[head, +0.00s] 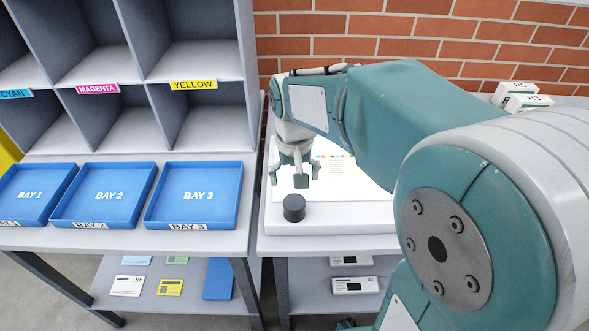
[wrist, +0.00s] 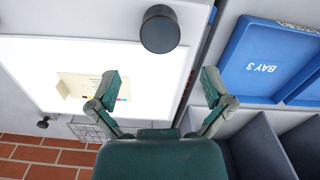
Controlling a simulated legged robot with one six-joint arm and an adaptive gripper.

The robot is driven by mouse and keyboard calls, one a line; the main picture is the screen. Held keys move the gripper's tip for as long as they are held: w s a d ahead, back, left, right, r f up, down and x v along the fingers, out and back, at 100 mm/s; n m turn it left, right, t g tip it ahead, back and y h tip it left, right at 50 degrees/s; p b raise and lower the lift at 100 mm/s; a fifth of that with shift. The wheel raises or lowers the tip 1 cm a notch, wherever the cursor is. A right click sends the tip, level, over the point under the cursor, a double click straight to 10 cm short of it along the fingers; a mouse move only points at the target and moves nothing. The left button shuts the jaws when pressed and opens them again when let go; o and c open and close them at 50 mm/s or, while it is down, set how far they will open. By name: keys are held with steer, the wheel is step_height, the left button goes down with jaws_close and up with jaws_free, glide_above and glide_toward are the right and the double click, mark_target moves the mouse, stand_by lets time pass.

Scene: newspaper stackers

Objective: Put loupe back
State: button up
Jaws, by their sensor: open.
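The loupe (head: 294,207), a short dark cylinder, stands upright at the front-left corner of the white light table (head: 335,220). In the wrist view its round dark top (wrist: 160,30) shows at the upper middle, beyond my fingertips. My gripper (head: 294,176) is open and empty, just behind the loupe and above the light table, apart from the loupe. In the wrist view the fingers of my gripper (wrist: 160,85) are spread wide, with the bright panel and table edge between them. A printed sheet (wrist: 95,88) lies on the lit panel.
Blue trays marked BAY 1 to BAY 3 (head: 193,226) stand on the left bench, below grey pigeonholes (head: 193,60). A small dark knob (wrist: 43,122) shows beyond the panel in the wrist view. White boxes (head: 522,100) stand at the back right. A brick wall (head: 420,28) closes the back.

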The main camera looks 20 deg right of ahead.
steer(key=s+r+n+t, duration=0.1)
steer(key=s+r+t, duration=0.1)
steer(key=s, duration=0.5)
steer(key=s+r+t, duration=0.3)
steer(key=s, duration=0.4)
steer(key=shift+r+n+t, duration=0.2)
steer(key=shift+n+t, duration=0.1)
steer(key=shift+n, duration=0.1)
